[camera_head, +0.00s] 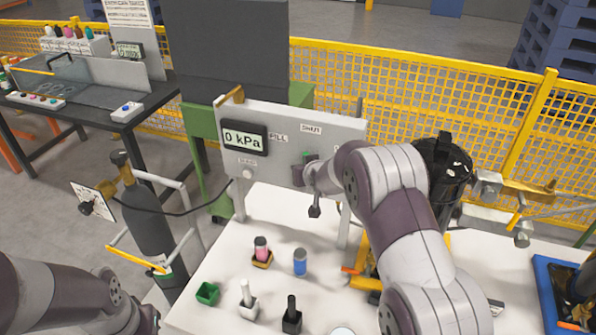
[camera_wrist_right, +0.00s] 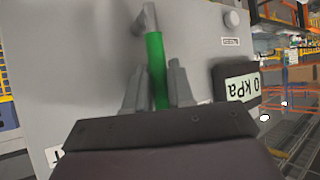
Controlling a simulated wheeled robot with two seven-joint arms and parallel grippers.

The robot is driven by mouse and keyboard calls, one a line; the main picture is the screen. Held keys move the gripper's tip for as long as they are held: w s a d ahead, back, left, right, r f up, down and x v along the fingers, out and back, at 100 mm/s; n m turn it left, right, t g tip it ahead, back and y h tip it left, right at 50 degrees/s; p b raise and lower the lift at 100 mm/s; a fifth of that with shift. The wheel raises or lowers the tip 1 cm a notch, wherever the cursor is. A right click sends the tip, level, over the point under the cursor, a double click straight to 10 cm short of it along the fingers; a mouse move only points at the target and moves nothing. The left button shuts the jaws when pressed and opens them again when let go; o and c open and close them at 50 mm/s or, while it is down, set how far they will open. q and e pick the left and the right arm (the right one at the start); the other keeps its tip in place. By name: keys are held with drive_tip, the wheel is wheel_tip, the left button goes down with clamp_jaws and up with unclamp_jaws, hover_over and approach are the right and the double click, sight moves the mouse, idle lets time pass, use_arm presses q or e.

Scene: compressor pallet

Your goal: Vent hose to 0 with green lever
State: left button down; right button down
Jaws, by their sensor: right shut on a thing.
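The grey upright panel (camera_head: 290,120) stands at the back of the white table and carries a gauge display (camera_head: 243,138) reading 0 kPa. The green lever (camera_wrist_right: 155,60) is on the panel face, with a grey bent end. My right gripper (camera_wrist_right: 157,88) is shut on the green lever, one finger on each side. In the head view my right gripper (camera_head: 312,172) is at the panel and mostly hides the lever. My left arm enters at the lower left; its gripper is out of view.
Labels FILL (camera_head: 278,138) and SHUT (camera_head: 311,128) are on the panel. A dark cylinder (camera_head: 148,215) stands left of the table. A blue container (camera_head: 300,262), a pink-topped one (camera_head: 261,250) and a green box (camera_head: 207,293) sit in front. A black compressor part (camera_head: 445,165) is right.

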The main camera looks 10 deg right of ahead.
drive_tip(key=shift+a, duration=0.1)
idle(0.3)
drive_tip(key=c, duration=1.3)
unclamp_jaws()
drive_tip(key=shift+c, duration=0.2)
drive_tip(key=shift+s+r, duration=0.3)
drive_tip(key=shift+s, duration=0.05)
drive_tip(key=b+v, duration=0.2)
drive_tip(key=v, duration=0.9)
drive_tip(key=shift+s+r, duration=0.2)
drive_tip(key=shift+s, duration=0.1)
